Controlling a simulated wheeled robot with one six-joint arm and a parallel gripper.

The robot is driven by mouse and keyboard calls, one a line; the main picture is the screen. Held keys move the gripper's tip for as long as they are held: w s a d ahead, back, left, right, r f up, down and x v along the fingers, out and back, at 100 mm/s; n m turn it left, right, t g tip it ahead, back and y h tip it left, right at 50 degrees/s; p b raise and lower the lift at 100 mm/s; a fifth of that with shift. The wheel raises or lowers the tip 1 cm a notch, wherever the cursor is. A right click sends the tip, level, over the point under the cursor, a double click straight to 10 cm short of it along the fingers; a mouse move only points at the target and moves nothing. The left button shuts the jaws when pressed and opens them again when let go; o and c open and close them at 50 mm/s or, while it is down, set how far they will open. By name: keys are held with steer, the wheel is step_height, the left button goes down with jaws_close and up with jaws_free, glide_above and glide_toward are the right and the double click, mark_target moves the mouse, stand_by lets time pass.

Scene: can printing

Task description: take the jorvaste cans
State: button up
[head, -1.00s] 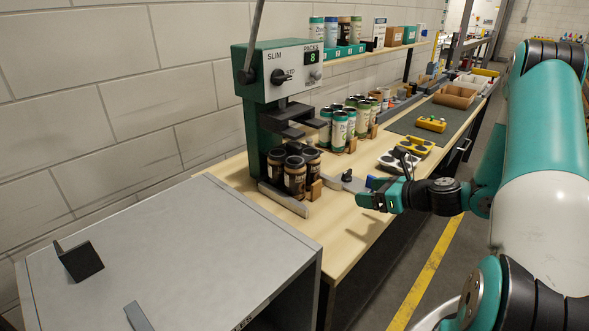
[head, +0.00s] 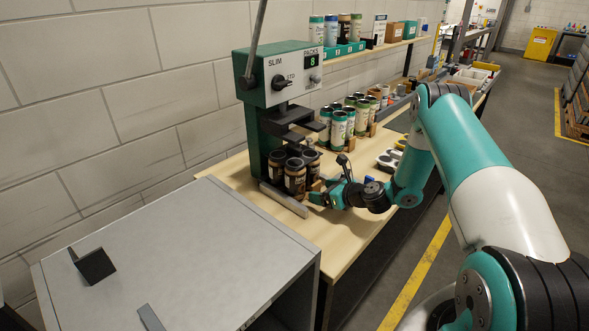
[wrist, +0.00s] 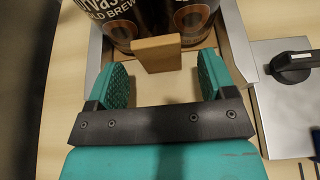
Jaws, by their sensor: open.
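The jorvaste cans (head: 295,178) are a tight group of dark brown cans standing upright under the green press, with a COLD BREW label legible in the wrist view (wrist: 107,22). A small wooden block (wrist: 157,54) stands against their near side, between the two front cans. My gripper (head: 318,195) is at the right of the cans in the head view. In the wrist view its teal fingers (wrist: 163,78) are open, one on each side of the block's line, with visible gaps and nothing held. The cans' tops are cut off in the wrist view.
The green press (head: 265,110) marked SLIM stands over the cans, with a metal guide rail (head: 283,199) beside them. Teal and white cans (head: 339,130) stand farther back. A grey cabinet (head: 190,260) is at front left. A panel with a black knob (wrist: 290,68) lies right of my gripper.

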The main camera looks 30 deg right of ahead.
steer(key=shift+w+a+f, duration=0.15)
steer(key=shift+w+f, duration=0.05)
steer(key=shift+w, duration=0.35)
steer(key=c, duration=1)
steer(key=shift+r, duration=0.1)
